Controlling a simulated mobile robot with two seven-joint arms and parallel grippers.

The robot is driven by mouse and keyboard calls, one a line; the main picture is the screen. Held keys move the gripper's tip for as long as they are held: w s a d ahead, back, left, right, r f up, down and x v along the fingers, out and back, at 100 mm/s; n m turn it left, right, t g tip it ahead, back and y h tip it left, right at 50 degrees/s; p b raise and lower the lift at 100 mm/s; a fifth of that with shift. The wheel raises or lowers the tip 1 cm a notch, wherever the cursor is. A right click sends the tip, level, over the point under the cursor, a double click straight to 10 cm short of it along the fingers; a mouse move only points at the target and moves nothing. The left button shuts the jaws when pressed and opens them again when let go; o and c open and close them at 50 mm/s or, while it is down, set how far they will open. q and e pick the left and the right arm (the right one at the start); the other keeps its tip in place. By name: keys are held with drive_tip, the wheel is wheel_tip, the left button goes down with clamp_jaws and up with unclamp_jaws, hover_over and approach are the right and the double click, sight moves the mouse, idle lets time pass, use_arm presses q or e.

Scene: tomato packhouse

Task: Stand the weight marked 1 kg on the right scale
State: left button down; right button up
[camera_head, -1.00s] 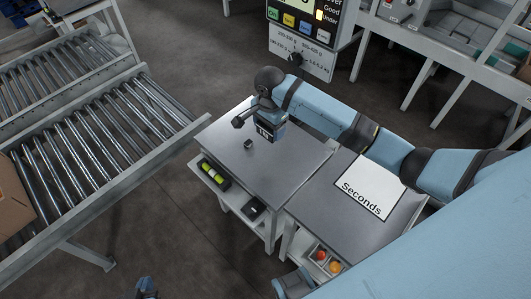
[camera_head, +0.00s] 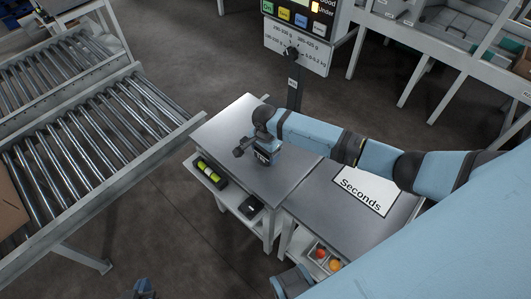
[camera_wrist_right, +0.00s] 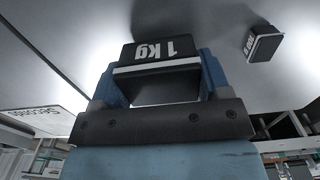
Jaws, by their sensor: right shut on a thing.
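The black weight marked 1 kg (camera_wrist_right: 160,50) is held between the blue fingers of my right gripper (camera_wrist_right: 158,82). In the head view, my right gripper (camera_head: 266,152) is low over the bare grey top (camera_head: 235,118) of the left bench, with the weight partly hidden. I cannot tell whether the weight touches the surface. A smaller dark weight (camera_wrist_right: 264,43) stands apart on the grey surface in the wrist view; its marking is hard to read. A blue part at the head view's bottom edge may be my left gripper (camera_head: 145,287); its jaws cannot be made out.
A display unit (camera_head: 298,45) with coloured buttons stands on a post behind the bench. A "Seconds" sheet (camera_head: 366,190) lies on the adjoining bench. A lower shelf holds yellow-green items (camera_head: 208,170). A roller conveyor (camera_head: 90,140) runs along the left.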

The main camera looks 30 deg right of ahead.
drive_tip(key=shift+w+f, duration=0.1)
drive_tip(key=shift+f, duration=0.1)
drive_tip(key=o, duration=1.6)
drive_tip(key=shift+f, duration=0.15)
drive_tip(key=shift+o, duration=0.2)
wheel_tip(320, 180, up, 12)
drive_tip(key=p, duration=0.1)
drive_tip(key=shift+p, duration=0.35)
